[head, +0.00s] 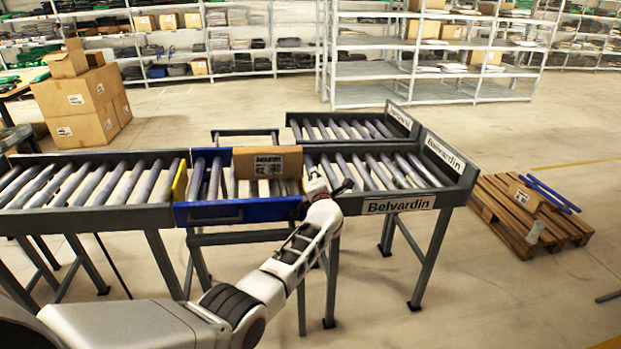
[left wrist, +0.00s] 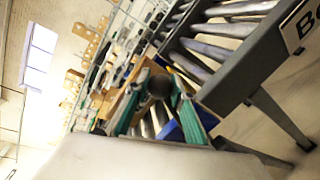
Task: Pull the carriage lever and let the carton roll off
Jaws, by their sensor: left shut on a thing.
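The blue carriage (head: 215,214) stands between two roller conveyor runs, with rollers of its own. A brown carton (head: 267,162) with a printed label rests on the carriage, toward its right half. My left gripper (head: 314,184) is at the right end of the carriage, close to the carton. In the left wrist view, its green-padded fingers (left wrist: 160,105) are closed around the dark round knob of the lever (left wrist: 160,85). The lever's shaft is mostly hidden by the gripper. My right gripper is not in view.
An empty left conveyor (head: 85,220) and an empty right conveyor (head: 400,204) flank the carriage. A yellow bar (head: 180,181) stands at the carriage's left edge. Stacked cartons (head: 84,108) are at the left. A pallet (head: 500,208) with a small box is at the right.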

